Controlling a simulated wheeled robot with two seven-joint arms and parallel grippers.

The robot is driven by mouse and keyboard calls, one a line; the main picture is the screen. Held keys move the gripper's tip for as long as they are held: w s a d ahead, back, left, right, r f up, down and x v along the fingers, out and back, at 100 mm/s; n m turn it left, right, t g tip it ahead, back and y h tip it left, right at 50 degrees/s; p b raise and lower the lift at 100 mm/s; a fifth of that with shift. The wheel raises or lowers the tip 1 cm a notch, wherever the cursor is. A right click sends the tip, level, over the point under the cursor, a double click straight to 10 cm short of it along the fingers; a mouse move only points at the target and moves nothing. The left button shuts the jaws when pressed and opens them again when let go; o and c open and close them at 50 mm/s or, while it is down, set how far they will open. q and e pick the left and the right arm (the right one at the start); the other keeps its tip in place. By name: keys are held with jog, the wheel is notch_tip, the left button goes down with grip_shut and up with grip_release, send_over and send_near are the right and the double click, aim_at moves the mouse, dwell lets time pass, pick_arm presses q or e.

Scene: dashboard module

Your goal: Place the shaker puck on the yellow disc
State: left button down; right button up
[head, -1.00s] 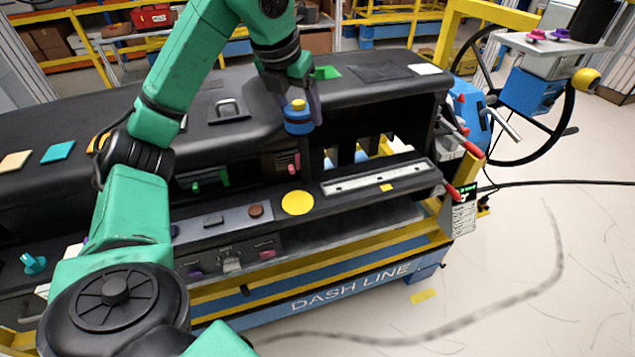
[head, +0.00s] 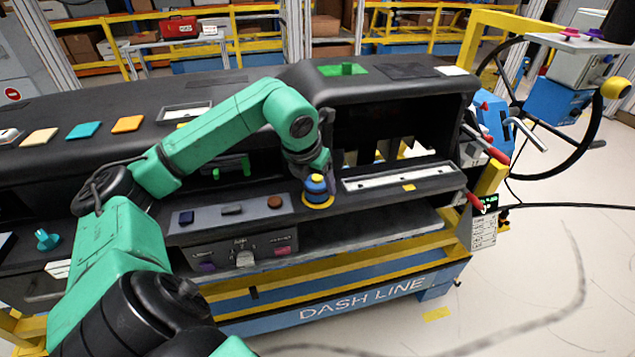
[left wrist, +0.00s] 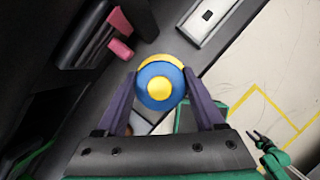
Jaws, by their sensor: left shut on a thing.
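The shaker puck (head: 315,184) is blue with a yellow knob on top. It is upright over the yellow disc (head: 318,204), whose rim shows around its base in the head view. My left gripper (head: 317,174) is shut on the puck; in the left wrist view its two fingers hold the puck (left wrist: 148,96) from both sides. There, a yellow crescent of the disc (left wrist: 160,60) shows past the puck's upper edge. I cannot tell whether the puck touches the disc. My right gripper (left wrist: 256,137) shows small at the lower right of the left wrist view, its fingers apart.
Left of the disc is a grey strip with a navy button, a dark switch and a brown button (head: 274,202). Right of it lies a long white-edged strip (head: 400,177). The black dash top (head: 250,85) overhangs behind, with an open bay at right.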

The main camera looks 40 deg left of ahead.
pick_arm(q)
jog(key=shift+w+f, duration=0.1)
jog(key=shift+w, duration=0.05)
grip_release()
jog(key=shift+r, duration=0.3)
jog(key=p+v, duration=0.1)
jog(key=v, duration=1)
jog(key=shift+s+r, duration=0.3)
jog(key=shift+s, duration=0.05)
